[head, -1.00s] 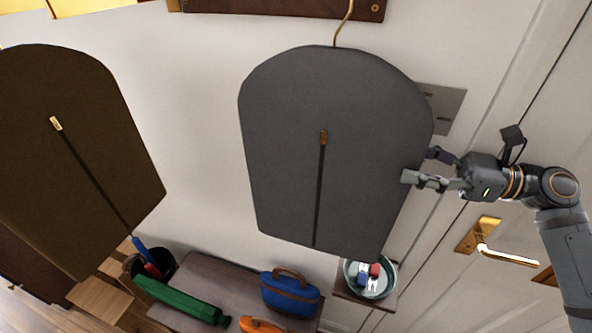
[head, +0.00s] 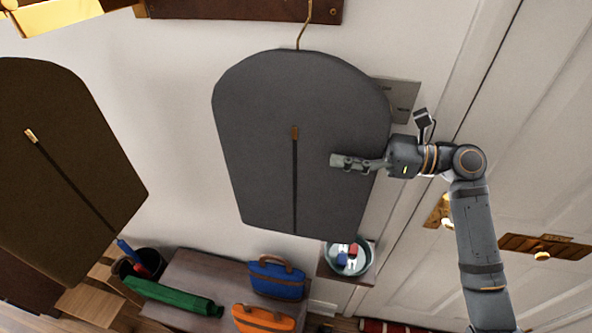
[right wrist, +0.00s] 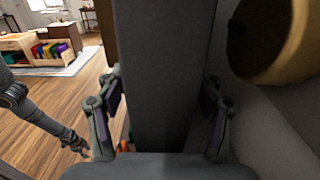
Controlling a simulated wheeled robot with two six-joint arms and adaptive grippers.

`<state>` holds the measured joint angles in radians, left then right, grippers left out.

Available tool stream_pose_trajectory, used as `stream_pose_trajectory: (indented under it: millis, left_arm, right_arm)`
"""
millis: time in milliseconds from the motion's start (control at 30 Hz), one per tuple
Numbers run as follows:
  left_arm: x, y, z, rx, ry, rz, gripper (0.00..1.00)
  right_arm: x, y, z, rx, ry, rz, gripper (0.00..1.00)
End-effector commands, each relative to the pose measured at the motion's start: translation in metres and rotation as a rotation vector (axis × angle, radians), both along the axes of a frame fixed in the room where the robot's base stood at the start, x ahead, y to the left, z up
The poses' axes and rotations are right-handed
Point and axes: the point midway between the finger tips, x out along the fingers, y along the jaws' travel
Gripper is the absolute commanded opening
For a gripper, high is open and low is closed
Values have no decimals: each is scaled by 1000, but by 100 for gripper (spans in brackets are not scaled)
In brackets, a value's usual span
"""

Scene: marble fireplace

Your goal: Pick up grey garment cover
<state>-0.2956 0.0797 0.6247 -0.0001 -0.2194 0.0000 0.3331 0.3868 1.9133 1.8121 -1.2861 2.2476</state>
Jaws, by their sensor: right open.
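The grey garment cover (head: 262,150) hangs on a gold hook from a dark wooden rail, with a dark zip line and brown tab down its front. My right gripper (head: 342,160) is at its right edge, one finger in front of the cover and the other hidden behind it. In the right wrist view the grey cover (right wrist: 160,70) stands edge-on between the two spread fingers of this gripper (right wrist: 160,112), with gaps showing beside it. My left gripper (right wrist: 76,143) shows small at the lower left of the right wrist view; its opening is unclear.
A brown garment cover (head: 65,165) hangs at left. Below are a bench (head: 190,268) with a green umbrella (head: 165,295) and blue bag (head: 277,278), an orange bag (head: 262,319), and a bowl (head: 365,268) of small items. A door (head: 540,170) is at right.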

Motion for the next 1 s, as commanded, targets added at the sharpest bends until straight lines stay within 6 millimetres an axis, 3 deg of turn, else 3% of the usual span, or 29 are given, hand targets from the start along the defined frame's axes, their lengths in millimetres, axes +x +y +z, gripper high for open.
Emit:
stream_pose_trajectory:
  millis: [167,667,1000]
  left_arm:
    - [-4,0,-1,0,7,1,40]
    - [-7,0,-1,0,11,1,40]
    - [-7,0,-1,0,11,1,40]
  right_arm:
    - [0,0,-1,-1,0,0,68]
    - [0,0,-1,-1,0,-1,1]
    - [0,0,1,3,-2,0,0]
